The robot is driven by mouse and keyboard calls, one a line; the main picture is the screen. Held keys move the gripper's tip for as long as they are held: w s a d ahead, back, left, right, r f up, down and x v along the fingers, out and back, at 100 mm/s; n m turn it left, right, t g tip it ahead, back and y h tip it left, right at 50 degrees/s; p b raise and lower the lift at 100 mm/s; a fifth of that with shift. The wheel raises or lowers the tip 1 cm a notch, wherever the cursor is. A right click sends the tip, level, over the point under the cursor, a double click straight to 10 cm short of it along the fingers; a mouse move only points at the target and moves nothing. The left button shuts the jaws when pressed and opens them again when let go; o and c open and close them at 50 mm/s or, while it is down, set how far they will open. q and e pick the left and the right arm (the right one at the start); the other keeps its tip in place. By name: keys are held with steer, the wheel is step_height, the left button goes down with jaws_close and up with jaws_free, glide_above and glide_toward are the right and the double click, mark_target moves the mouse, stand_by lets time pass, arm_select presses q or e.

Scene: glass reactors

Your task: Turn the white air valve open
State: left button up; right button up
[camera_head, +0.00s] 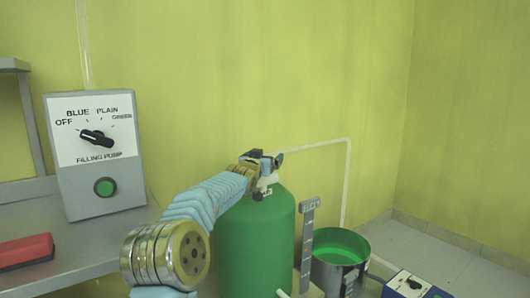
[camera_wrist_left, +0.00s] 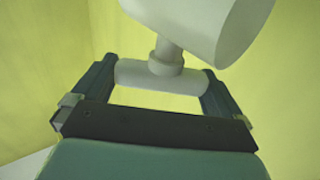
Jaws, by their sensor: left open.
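The white air valve (camera_head: 266,181) is at the top of the green tank (camera_head: 256,240), mostly hidden behind my left gripper (camera_head: 270,160) in the head view. In the left wrist view its white cross-bar handle (camera_wrist_left: 145,74) lies between the two fingers of my left gripper (camera_wrist_left: 157,78), with a short stem leading to a wide white cylinder (camera_wrist_left: 205,25). The fingers are open, one near each end of the bar. I cannot tell whether they touch it. My right gripper is not in view.
A grey pump control box (camera_head: 95,175) with a black knob and green button stands on the shelf at left, near a red block (camera_head: 26,250). A metal pot with green inside (camera_head: 340,248) and a blue-white box (camera_head: 410,286) are at right. A white pipe (camera_head: 347,180) runs along the wall.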

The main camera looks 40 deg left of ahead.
arm_select(q)
steer(key=shift+w+a, duration=0.25)
steer(key=shift+w, duration=0.35)
